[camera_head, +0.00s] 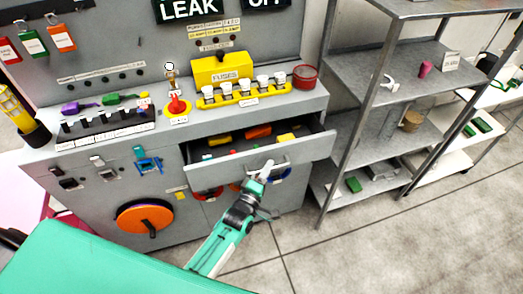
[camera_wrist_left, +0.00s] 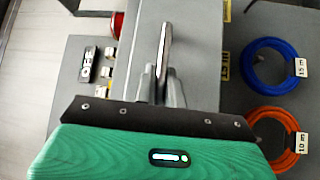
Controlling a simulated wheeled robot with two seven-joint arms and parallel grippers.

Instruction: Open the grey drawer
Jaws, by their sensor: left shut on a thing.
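The grey drawer (camera_head: 312,151) is pulled out from the grey cabinet, and its inside shows from above. Several small things lie in it, among them yellow and orange ones. My left gripper (camera_head: 264,171) is at the handle on the drawer's front and is shut on it. In the left wrist view, the fingers of my left gripper (camera_wrist_left: 161,85) close around the upright-looking metal handle (camera_wrist_left: 165,48), with the grey drawer front behind it. The gripper hides part of the handle in the head view. My right gripper is not in view.
A yellow fuse box (camera_head: 222,70), a red button (camera_head: 177,105) and a red round container (camera_head: 305,76) are on the cabinet top. An orange disc (camera_head: 145,218) is on its front. Metal shelves (camera_head: 385,122) stand close on the right. Floor is clear in front.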

